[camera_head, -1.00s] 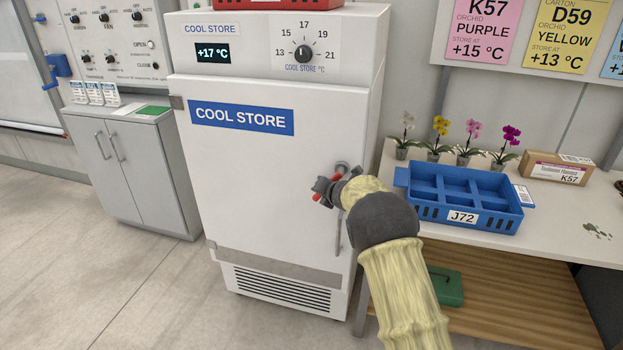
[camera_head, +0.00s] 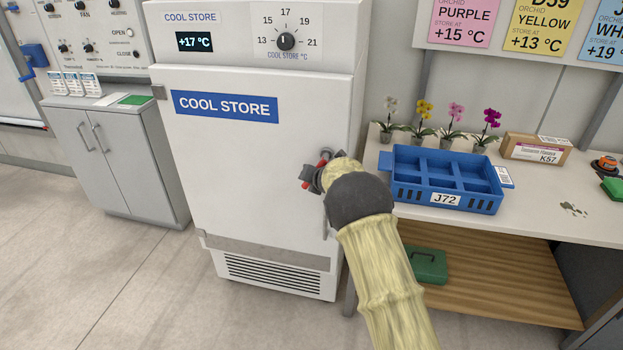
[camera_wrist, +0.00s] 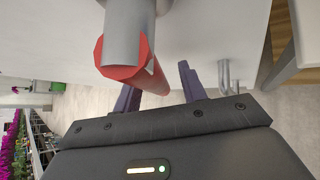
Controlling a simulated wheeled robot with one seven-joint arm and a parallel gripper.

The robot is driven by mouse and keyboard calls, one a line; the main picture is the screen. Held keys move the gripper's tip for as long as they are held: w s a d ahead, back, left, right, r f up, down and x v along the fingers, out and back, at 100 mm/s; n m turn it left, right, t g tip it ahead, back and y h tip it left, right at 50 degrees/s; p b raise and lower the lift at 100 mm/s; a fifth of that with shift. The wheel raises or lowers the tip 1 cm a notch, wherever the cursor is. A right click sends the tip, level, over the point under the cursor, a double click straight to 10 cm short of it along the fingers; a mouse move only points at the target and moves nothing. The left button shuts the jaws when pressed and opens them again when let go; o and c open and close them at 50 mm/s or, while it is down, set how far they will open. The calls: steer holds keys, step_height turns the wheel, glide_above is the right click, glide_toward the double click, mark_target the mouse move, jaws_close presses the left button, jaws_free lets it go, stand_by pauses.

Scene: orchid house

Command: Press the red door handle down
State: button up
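The red door handle (camera_head: 325,159) is on the right side of the white cool store door (camera_head: 235,165), partly hidden behind my gripper (camera_head: 312,174) in the head view. In the wrist view the red handle (camera_wrist: 120,72) meets a thick grey shaft (camera_wrist: 128,32) and its bar runs down between the two dark fingers of my gripper (camera_wrist: 160,92). The fingers are apart, with a visible gap beside the bar at the right finger. I cannot tell whether the left finger touches it. The door looks closed.
The cool store display (camera_head: 195,42) reads +17 °C. A blue tray (camera_head: 400,197) marked J72, potted orchids and a carton (camera_head: 535,150) are on the bench at right. A green box (camera_head: 428,265) is on the lower shelf. A grey cabinet (camera_head: 140,180) stands left. Floor in front is clear.

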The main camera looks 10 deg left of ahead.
steer(key=shift+s+r, duration=0.1)
steer(key=b+v, duration=0.3)
steer(key=v, duration=1.4)
steer(key=shift+r, duration=0.1)
